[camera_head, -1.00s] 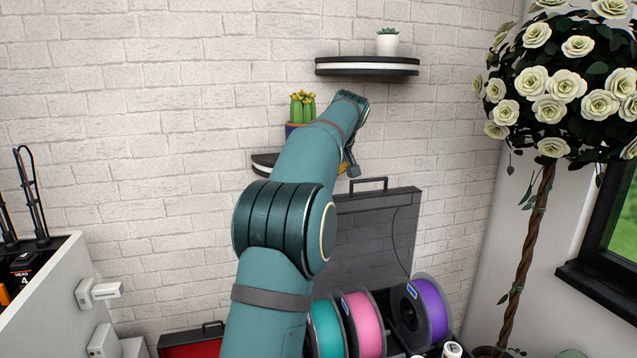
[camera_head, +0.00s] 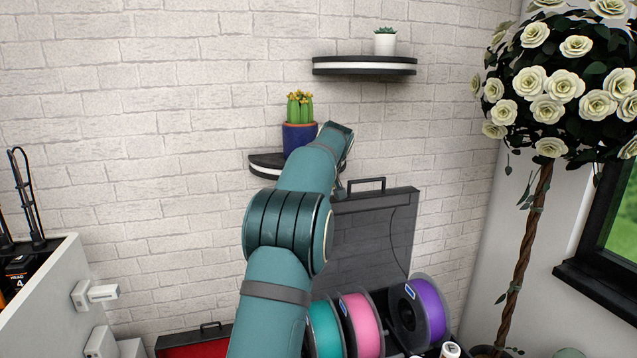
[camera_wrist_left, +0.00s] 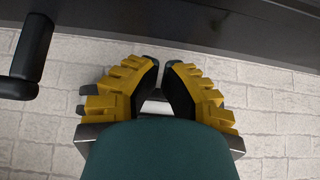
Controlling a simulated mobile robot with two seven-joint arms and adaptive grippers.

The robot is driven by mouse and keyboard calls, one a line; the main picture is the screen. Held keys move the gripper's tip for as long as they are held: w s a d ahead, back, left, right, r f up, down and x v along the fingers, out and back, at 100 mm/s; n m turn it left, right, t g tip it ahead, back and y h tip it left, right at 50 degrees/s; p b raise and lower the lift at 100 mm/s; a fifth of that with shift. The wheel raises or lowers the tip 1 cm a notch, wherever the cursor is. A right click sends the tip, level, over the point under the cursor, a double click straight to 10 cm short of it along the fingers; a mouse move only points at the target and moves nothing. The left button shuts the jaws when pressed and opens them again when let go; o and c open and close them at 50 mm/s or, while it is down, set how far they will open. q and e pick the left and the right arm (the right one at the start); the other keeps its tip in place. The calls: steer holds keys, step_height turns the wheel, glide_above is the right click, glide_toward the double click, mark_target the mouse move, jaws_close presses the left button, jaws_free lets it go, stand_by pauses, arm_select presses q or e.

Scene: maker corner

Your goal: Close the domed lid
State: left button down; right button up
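The domed lid (camera_head: 375,240) is a see-through grey cover with a dark frame and a black handle (camera_head: 368,183) on its top edge. It stands raised behind the spools, in front of the brick wall. In the left wrist view a dark edge (camera_wrist_left: 200,30) crosses the top, with a black handle-like bar (camera_wrist_left: 30,55) at the left; they look like the lid's. My left gripper (camera_wrist_left: 161,66) has its yellow fingers' tips together, with nothing visible between them, just short of that edge. In the head view my arm hides most of the gripper. My right gripper is out of view.
Teal (camera_head: 326,328), pink (camera_head: 361,325) and purple (camera_head: 425,310) spools stand below the lid. A cactus pot (camera_head: 298,138) on a low shelf (camera_head: 264,164) is close beside my arm. A higher shelf (camera_head: 365,66) holds a small plant. A rose tree (camera_head: 533,230) stands right.

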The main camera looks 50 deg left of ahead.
arm_select(q)
steer(key=shift+s+d, duration=0.3)
steer(key=shift+d, duration=0.3)
steer(key=shift+s+d, duration=0.3)
steer(key=shift+d, duration=0.25)
steer(key=shift+b, duration=0.35)
